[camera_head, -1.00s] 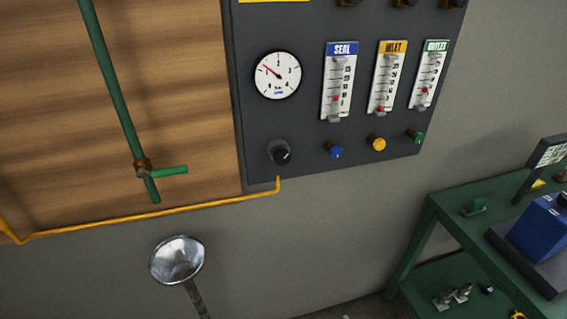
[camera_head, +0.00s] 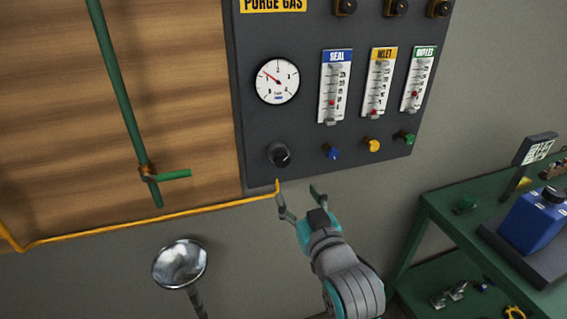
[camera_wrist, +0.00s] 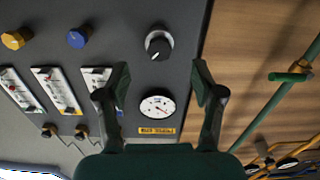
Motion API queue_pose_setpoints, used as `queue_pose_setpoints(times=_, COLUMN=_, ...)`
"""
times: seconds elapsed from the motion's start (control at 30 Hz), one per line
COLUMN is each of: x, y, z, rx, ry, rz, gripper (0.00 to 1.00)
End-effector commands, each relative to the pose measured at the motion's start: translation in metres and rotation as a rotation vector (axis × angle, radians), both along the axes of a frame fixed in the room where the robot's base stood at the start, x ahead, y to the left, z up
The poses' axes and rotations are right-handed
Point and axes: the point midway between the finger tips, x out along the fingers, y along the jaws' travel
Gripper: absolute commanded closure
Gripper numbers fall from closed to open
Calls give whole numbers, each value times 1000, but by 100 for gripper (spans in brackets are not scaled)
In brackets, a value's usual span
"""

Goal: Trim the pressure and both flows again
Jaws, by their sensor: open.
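The dark purge gas panel (camera_head: 300,130) hangs on the wall. Its white round gauge (camera_head: 277,81) has a red needle pointing to the upper left; the gauge also shows in the wrist view (camera_wrist: 157,106). Below it is the black pressure knob (camera_head: 279,155), seen in the wrist view (camera_wrist: 159,45) beyond my fingertips. The SEAL (camera_head: 334,87), INLET (camera_head: 378,82) and OUTLET (camera_head: 416,80) flow tubes have red floats low in their scales. Under them are blue (camera_head: 331,151), yellow (camera_head: 372,146) and green (camera_head: 406,138) knobs. My gripper (camera_head: 298,193) is open and empty, below the black knob.
A yellow pipe (camera_head: 150,218) runs under the panel's left corner, near my gripper. A green pipe with a lever (camera_head: 172,175) stands left on wood. A green bench (camera_head: 440,205) with a blue container (camera_head: 532,222) is at right.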

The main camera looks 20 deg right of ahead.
Motion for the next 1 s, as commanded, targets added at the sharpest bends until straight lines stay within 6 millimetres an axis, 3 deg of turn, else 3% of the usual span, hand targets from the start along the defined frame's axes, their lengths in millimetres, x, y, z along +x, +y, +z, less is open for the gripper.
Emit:
queue_pose_setpoints(times=0.1, x=7, y=0, z=16, rx=-2, ry=-9, rz=0, gripper=33)
queue_pose_setpoints(times=0.37, x=23, y=0, z=20, rx=-3, ry=-9, rz=0, gripper=33)
queue_pose_setpoints(times=0.8, x=96, y=0, z=20, rx=-2, ry=-9, rz=0, gripper=33)
queue_pose_setpoints(times=1.0, x=113, y=0, z=20, rx=-2, ry=-9, rz=0, gripper=33)
